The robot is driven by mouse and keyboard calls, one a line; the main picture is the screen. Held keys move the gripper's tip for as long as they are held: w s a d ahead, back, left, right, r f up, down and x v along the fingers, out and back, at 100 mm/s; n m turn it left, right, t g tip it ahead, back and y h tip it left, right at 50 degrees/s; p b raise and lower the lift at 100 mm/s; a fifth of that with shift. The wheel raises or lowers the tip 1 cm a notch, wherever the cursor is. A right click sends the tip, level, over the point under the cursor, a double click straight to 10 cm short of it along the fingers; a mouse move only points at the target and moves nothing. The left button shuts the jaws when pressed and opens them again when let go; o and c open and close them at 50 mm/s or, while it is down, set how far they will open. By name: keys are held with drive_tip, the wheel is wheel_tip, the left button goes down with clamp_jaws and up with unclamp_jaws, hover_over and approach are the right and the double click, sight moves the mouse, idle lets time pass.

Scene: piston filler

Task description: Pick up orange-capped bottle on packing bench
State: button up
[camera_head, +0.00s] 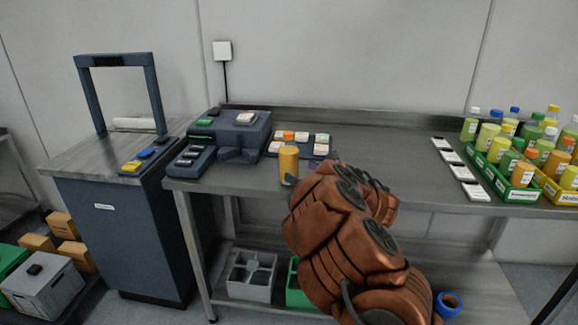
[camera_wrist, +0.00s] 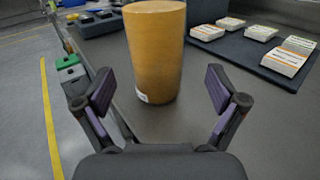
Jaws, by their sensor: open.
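An amber-orange bottle (camera_head: 288,160) stands upright near the front edge of the grey packing bench (camera_head: 390,160). In the wrist view the same bottle (camera_wrist: 156,50) is large and close, its top at the upper picture edge, with a small white label patch low on its side. The bottle appears just ahead of the fingers, with gaps on both sides. In the head view my arm mostly hides the gripper.
A dark tray (camera_wrist: 258,55) with white-and-orange packs lies right of the bottle. A dark bench machine (camera_head: 240,135) stands left. Green (camera_head: 517,193) and yellow (camera_head: 549,188) crates of coloured bottles, some orange-capped, stand far right, beside white cards (camera_head: 460,172). The middle bench is clear.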

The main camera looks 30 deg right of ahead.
sight(296, 169)
drive_tip(key=x, duration=0.2)
drive_tip(key=p+x, duration=0.1)
drive_tip(key=x, duration=0.1)
drive_tip(key=shift+a+r, duration=0.25)
drive_tip(key=shift+w+f, duration=0.15)
drive_tip(key=shift+w, duration=0.3)
drive_tip(key=c, duration=1.6)
drive_tip(key=shift+c, duration=0.2)
